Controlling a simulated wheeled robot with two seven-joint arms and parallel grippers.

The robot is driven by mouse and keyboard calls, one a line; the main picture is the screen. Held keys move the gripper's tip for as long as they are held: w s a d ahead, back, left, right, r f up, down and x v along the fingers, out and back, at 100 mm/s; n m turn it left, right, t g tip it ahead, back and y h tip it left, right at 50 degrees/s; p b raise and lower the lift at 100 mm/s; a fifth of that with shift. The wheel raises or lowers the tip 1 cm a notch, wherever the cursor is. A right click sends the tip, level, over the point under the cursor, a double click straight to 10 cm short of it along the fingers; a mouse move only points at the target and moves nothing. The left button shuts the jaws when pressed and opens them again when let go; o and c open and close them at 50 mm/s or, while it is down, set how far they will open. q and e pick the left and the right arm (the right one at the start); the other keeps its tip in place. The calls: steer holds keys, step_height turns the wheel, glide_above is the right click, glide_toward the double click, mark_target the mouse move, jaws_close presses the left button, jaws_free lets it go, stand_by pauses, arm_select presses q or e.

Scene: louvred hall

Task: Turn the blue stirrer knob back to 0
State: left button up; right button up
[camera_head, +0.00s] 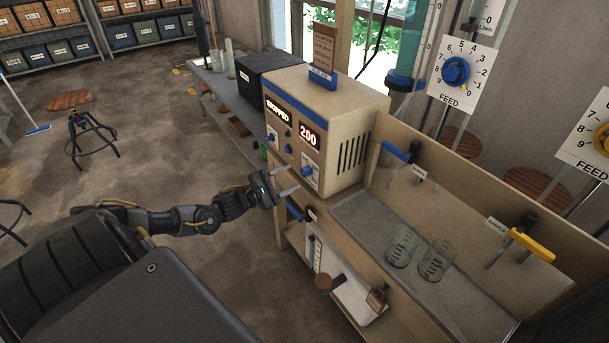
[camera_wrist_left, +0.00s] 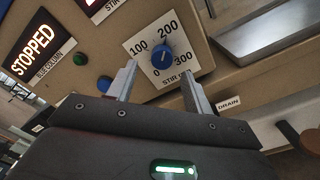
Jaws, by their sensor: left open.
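The blue stirrer knob (camera_head: 307,171) sits on a white dial on the front of a beige cabinet (camera_head: 345,110). In the left wrist view the knob (camera_wrist_left: 162,55) shows above and between my fingertips, with 0, 100, 200 and 300 around it and STIR below. A red display (camera_head: 309,136) reads 200. Another display (camera_head: 278,111) reads STOPPED, and it also shows in the left wrist view (camera_wrist_left: 33,52). My left gripper (camera_head: 288,180) is open and empty just in front of the knob, its fingers apart. My right gripper is not in view.
A blue drain handle (camera_head: 294,210) is below the stirrer dial. Two glass beakers (camera_head: 402,247) (camera_head: 434,262) stand in the grey tray (camera_head: 350,211) at right. Floor left of my arm is open, with a stool (camera_head: 88,135).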

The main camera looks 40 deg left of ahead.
mark_target(303, 173)
arm_select(q)
steer(key=b+x, duration=0.1)
steer(key=x, duration=0.1)
steer(key=shift+w+d+f, duration=0.2)
steer(key=shift+w, duration=0.15)
steer(key=shift+w+d+r, duration=0.1)
steer(key=shift+w+d, duration=0.15)
steer(key=shift+w, duration=0.2)
steer(key=shift+w+d+r, duration=0.1)
steer(key=shift+w+d, duration=0.1)
steer(key=shift+w, duration=0.25)
steer(key=shift+a+f, duration=0.1)
steer(key=shift+a, duration=0.05)
steer(key=shift+w+b, duration=0.3)
steer(key=shift+b, duration=0.05)
steer(key=shift+c, duration=0.9)
steer(key=c, duration=0.5)
jaws_close()
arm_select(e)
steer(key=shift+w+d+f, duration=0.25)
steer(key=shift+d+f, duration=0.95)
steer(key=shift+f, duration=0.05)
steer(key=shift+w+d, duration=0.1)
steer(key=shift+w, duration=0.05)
